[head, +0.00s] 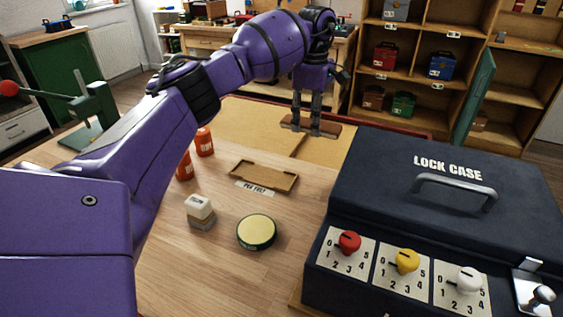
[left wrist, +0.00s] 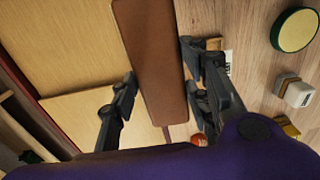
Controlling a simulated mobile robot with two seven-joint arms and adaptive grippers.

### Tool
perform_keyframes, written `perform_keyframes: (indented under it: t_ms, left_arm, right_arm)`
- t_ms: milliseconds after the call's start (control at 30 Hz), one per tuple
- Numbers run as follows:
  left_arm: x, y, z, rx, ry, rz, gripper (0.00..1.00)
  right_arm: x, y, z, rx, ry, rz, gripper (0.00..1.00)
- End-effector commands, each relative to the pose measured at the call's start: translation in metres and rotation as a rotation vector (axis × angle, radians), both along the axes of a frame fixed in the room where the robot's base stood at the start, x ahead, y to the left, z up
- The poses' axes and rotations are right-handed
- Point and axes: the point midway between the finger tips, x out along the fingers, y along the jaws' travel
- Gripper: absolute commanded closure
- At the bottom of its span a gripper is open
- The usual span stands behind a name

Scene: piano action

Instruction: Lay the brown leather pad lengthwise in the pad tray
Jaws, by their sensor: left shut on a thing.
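The brown leather pad (head: 327,131) is between the two fingers of my left gripper (head: 306,122), which is shut on it near its middle. The pad is roughly level and lies crosswise in the head view, over the tan board behind the tray. In the left wrist view the pad (left wrist: 150,60) runs long between the fingers. The pad tray (head: 264,176) is a small shallow wooden tray with a white label, nearer to me and left of the pad. It looks empty. I cannot tell how high the pad is above the board. My right gripper is out of view.
A dark lock case (head: 440,190) with coloured knobs fills the right. Two orange bottles (head: 204,142) stand left of the tray. A white-and-grey block (head: 200,212) and a round yellow-topped tin (head: 257,232) stand in front of it. The tan board (head: 260,120) has a red edge.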

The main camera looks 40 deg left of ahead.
Motion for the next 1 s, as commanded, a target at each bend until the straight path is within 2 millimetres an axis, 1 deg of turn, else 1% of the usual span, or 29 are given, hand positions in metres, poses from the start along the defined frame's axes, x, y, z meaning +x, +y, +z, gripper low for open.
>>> perform_keyframes:
  t_ms: [67,167,300,533,600,633,700,800,1000]
  left_arm:
    - [-0.002,0.002,0.000,0.001,0.000,0.001,0.84]
    - [-0.011,0.009,-0.006,0.003,0.002,0.001,0.84]
    - [-0.037,0.025,-0.019,0.006,0.005,0.002,0.84]
    - [-0.082,0.053,-0.041,0.006,0.005,0.001,0.84]
    - [-0.091,0.058,-0.057,0.002,0.006,0.000,0.84]
    - [-0.095,0.060,-0.062,0.003,0.006,0.000,0.84]
    - [-0.103,0.065,-0.074,0.003,0.005,0.000,0.84]
    - [-0.110,0.070,-0.085,0.002,0.002,-0.001,0.84]
    - [-0.117,0.075,-0.096,0.001,0.001,0.000,0.84]
  right_arm:
    - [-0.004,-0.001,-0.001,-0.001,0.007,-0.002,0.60]
    - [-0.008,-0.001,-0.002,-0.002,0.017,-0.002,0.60]
    - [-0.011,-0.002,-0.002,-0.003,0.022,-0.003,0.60]
    - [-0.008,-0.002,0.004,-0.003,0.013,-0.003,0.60]
    - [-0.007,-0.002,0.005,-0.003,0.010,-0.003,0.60]
    - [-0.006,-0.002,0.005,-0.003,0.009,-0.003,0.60]
    - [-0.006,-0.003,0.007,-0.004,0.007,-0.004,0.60]
    - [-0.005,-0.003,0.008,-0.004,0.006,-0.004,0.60]
    - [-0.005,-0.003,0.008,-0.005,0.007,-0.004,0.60]
